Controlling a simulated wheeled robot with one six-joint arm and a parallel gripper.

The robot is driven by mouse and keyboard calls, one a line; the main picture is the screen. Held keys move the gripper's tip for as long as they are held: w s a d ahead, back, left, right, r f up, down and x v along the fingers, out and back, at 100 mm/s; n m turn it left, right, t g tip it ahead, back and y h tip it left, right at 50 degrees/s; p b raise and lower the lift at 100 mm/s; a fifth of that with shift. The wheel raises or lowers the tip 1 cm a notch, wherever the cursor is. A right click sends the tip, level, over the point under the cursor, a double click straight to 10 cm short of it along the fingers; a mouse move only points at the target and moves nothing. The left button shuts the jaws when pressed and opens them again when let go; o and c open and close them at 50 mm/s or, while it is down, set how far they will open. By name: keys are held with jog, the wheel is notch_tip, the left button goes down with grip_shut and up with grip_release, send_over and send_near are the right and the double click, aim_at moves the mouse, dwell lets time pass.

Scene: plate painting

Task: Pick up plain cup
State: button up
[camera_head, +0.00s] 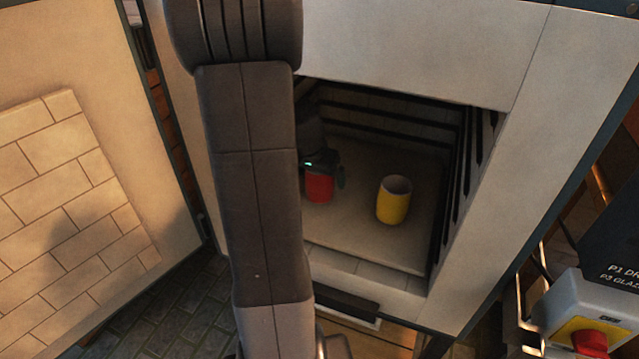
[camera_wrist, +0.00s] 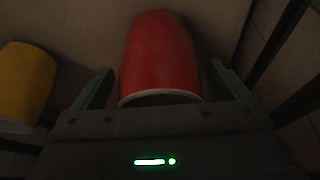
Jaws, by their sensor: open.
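Two cups stand upright inside the kiln on its pale floor. The red cup (camera_head: 319,187) is at the left, partly hidden by my arm and gripper. The yellow cup (camera_head: 392,203) stands to its right, with a pale inside. Both look one-coloured; I see no unpainted cup. My gripper (camera_head: 324,172) is at the red cup. In the wrist view my gripper (camera_wrist: 162,82) is open, with one finger on each side of the red cup (camera_wrist: 160,55) and dark gaps between. The yellow cup (camera_wrist: 24,85) is apart at the left.
The kiln (camera_head: 400,45) has a pale front frame and dark ribbed inner walls close around the cups. Its brick-lined door (camera_head: 70,190) stands open at left. A control box with a red knob (camera_head: 590,342) is at lower right. Free floor lies around the yellow cup.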

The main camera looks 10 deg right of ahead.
jog(key=c, duration=1.3)
jog(key=shift+o, duration=0.2)
